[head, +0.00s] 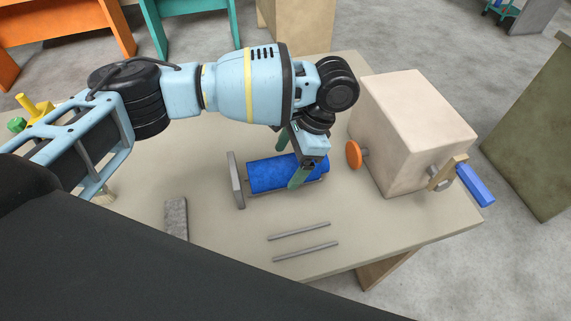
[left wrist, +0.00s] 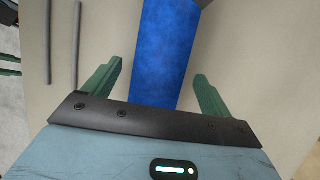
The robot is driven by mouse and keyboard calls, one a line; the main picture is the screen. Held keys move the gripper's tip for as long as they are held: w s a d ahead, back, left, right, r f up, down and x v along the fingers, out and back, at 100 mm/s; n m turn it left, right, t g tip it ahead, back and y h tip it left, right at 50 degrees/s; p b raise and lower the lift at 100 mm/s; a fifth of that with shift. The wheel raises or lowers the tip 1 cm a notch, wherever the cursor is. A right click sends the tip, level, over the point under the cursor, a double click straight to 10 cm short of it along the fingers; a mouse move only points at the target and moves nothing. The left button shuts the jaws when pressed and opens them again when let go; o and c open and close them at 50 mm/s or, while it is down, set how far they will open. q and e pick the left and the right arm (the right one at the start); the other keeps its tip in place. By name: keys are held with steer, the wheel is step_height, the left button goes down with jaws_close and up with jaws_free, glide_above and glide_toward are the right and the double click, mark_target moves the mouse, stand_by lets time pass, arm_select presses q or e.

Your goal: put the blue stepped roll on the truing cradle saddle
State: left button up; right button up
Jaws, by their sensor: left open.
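The blue stepped roll (head: 270,174) lies on its side on the table, its left end against an upright grey plate (head: 237,180). Two thin parallel grey bars (head: 303,240) lie in front of it; I cannot tell for sure whether they are the truing cradle saddle. My left gripper (head: 293,163) is open at the roll's right part, pointing down. In the left wrist view the blue roll (left wrist: 164,55) runs between its two spread green fingers (left wrist: 158,85), with gaps visible on both sides. My right gripper is not in view.
A large beige box (head: 415,130) with an orange disc (head: 354,154) and a blue handle (head: 475,186) stands to the right. A grey block (head: 176,217) lies at the front left. Yellow and green pieces (head: 33,107) are at the far left. The table front right is clear.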

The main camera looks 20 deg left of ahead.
arm_select(q)
steer(key=p+v, duration=0.1)
steer(key=v, duration=0.8)
steer(key=shift+w+d+r, duration=0.15)
steer(key=shift+r, duration=0.1)
